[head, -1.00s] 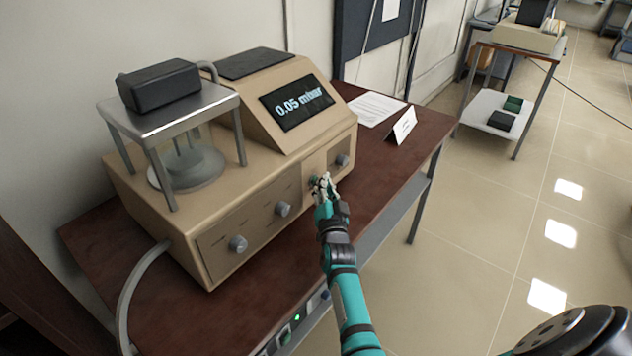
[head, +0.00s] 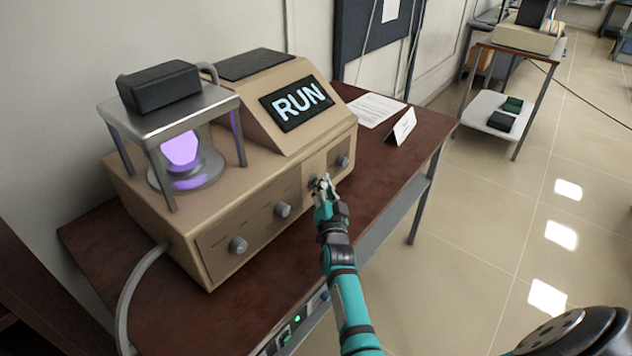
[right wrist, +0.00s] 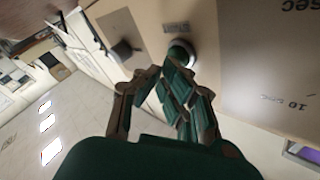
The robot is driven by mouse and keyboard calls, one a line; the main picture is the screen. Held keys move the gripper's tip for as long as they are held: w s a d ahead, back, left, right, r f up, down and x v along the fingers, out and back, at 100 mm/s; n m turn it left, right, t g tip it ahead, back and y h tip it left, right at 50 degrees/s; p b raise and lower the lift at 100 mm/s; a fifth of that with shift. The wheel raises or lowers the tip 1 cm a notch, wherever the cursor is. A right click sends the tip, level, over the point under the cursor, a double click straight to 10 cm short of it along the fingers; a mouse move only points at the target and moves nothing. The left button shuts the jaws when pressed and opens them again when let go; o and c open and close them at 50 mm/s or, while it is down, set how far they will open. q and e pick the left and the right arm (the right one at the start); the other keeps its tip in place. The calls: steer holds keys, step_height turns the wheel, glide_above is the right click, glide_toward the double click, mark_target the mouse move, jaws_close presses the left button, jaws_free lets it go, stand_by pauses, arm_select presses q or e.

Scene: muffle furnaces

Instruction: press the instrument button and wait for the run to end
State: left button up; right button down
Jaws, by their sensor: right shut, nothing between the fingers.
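The beige instrument (head: 240,170) stands on a dark red-brown table. Its display (head: 298,103) reads "RUN". A purple glow (head: 182,150) fills the chamber under the metal stand at its left. My right gripper (head: 324,182) is shut and empty, with its fingertips at the front panel, between two grey knobs. In the right wrist view a round green button (right wrist: 181,54) with a pale rim sits on the panel just beyond the fingertips (right wrist: 165,78). I cannot tell whether they touch it. In the head view the gripper mostly hides the button. My left gripper is not in view.

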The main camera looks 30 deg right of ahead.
steer(key=shift+s+d, duration=0.2)
steer(key=shift+s, duration=0.4)
steer(key=shift+p, duration=0.35)
steer(key=s, duration=0.1)
steer(key=s+d+p, duration=0.1)
steer(key=s, duration=0.1)
steer(key=s+d+p, duration=0.1)
steer(key=shift+s, duration=0.3)
steer(key=shift+a, duration=0.1)
